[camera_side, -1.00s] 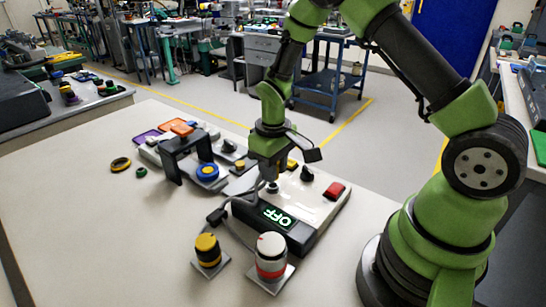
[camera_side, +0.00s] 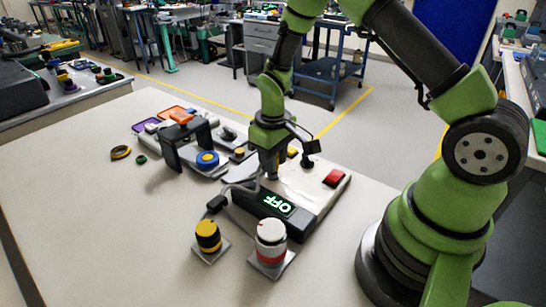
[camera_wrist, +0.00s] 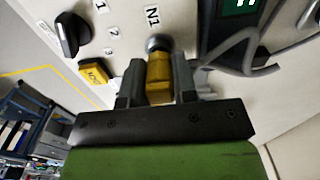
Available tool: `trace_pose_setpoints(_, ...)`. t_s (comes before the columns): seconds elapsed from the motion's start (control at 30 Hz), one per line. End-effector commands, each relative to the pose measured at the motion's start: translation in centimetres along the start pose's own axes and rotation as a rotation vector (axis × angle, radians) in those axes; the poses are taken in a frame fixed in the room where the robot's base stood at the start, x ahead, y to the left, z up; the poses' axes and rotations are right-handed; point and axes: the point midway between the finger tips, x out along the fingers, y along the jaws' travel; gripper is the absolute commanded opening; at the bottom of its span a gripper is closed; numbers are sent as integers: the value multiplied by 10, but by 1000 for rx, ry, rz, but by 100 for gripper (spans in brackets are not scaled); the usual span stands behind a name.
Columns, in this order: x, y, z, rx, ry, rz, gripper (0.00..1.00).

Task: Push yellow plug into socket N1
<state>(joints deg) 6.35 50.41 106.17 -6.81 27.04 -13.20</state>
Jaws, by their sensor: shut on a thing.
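My gripper (camera_wrist: 158,82) is shut on the yellow plug (camera_wrist: 159,70), one dark finger on each side of it. In the side view my gripper (camera_side: 270,172) points down at the white panel (camera_side: 308,192), behind the OFF display. Socket N1 (camera_wrist: 158,42) shows as a round metal ring under the "N1" label in the wrist view. The plug's front end is at the ring and overlaps it. I cannot tell how deep it sits. In the side view the fingers hide the plug and socket.
The display box (camera_side: 278,204) reads OFF; a grey cable (camera_wrist: 243,52) loops beside the gripper. A red button (camera_side: 333,177) is to the right. Yellow-black (camera_side: 208,236) and white-red (camera_side: 270,240) knobs stand in front. A dark bridge-shaped frame (camera_side: 174,150) stands left.

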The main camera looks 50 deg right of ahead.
Motion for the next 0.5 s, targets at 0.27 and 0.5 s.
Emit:
trace_pose_setpoints(0.27,4,0,0,1,0,0,0)
trace_pose_setpoints(0.5,8,0,0,1,-1,0,0)
